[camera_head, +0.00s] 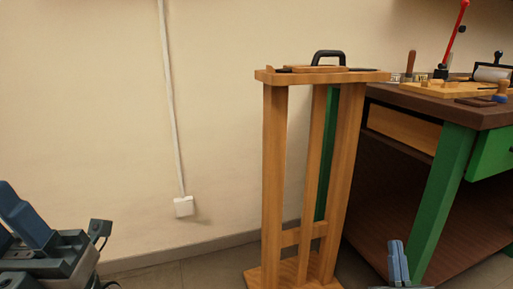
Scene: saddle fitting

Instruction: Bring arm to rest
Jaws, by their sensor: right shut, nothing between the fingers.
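My right gripper (398,262) is at the bottom edge of the view, low and in front of the workbench's green leg. Its two blue-grey fingers point up and lie together, with nothing between them. A part of my left arm with the left gripper (24,216) shows at the lower left edge. It is cut off by the frame, and I cannot tell how far its fingers are apart. Both grippers are clear of the wooden stand (275,180), which is upright on the floor in the middle.
A black handle (328,55) is on top of the stand. The workbench (443,105) with green legs is at the right, with several tools and a wooden board (437,90) on it. A white cable runs down the wall to a socket (184,206). The floor between left arm and stand is clear.

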